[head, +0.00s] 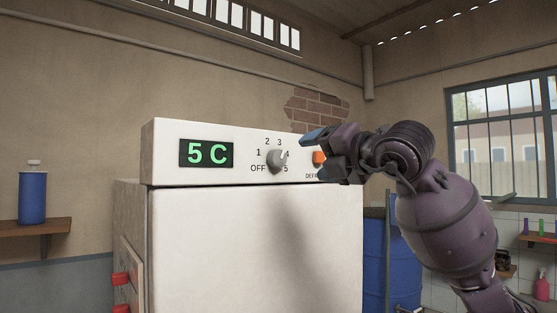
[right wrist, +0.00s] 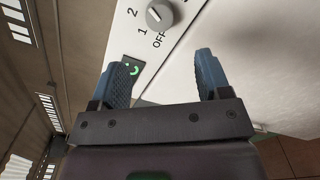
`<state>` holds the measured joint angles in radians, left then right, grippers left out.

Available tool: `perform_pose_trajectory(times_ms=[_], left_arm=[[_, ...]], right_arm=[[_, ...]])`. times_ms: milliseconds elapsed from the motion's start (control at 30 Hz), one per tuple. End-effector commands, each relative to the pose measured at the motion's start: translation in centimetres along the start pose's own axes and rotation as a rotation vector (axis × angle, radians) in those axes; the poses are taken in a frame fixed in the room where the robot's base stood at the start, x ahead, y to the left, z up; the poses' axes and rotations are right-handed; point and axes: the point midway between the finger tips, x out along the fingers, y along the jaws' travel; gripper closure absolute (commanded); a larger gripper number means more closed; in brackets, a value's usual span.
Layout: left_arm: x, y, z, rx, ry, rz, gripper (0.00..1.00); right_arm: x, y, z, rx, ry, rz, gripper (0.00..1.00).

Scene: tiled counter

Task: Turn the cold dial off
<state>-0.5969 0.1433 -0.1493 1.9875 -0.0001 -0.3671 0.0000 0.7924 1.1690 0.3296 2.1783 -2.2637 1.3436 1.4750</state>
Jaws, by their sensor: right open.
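The cold dial (head: 276,160) is a grey knob on the white front panel, ringed by the marks OFF and 1 to 5. Its ridge seems to slant toward the 4, but I cannot tell the exact setting. A green display (head: 206,153) to its left reads 5 C. In the right wrist view the dial (right wrist: 160,14) shows at the top, beyond the fingertips. My right gripper (head: 314,137) is to the right of the dial, apart from it. Its blue fingers (right wrist: 167,68) are spread with nothing between them. My left gripper is not in view.
An orange button (head: 319,157) sits right of the dial, partly hidden by my right gripper. The white fridge body (head: 240,240) stands below the panel. A blue barrel (head: 375,255) is at right, and a blue bottle (head: 33,197) stands on a shelf at left. The panel left of the dial is unobstructed.

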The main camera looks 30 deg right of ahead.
Motion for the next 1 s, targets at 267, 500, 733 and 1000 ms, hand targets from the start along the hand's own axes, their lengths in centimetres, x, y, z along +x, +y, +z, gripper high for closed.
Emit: perform_pose_trajectory(times_ms=[267, 500, 733, 1000], left_arm=[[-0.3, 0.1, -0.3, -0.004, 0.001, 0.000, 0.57], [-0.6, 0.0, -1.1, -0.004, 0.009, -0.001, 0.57], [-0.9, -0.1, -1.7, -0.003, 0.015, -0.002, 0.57], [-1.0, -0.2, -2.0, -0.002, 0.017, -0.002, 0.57]], right_arm=[[1.6, 0.1, 0.0, 0.034, 0.005, 0.001, 0.30], [5.6, 0.2, 0.0, 0.033, 0.005, 0.003, 0.30], [9.1, 0.2, 0.0, 0.032, 0.004, 0.002, 0.30], [10.8, 0.1, -0.1, 0.031, 0.005, 0.002, 0.30]])
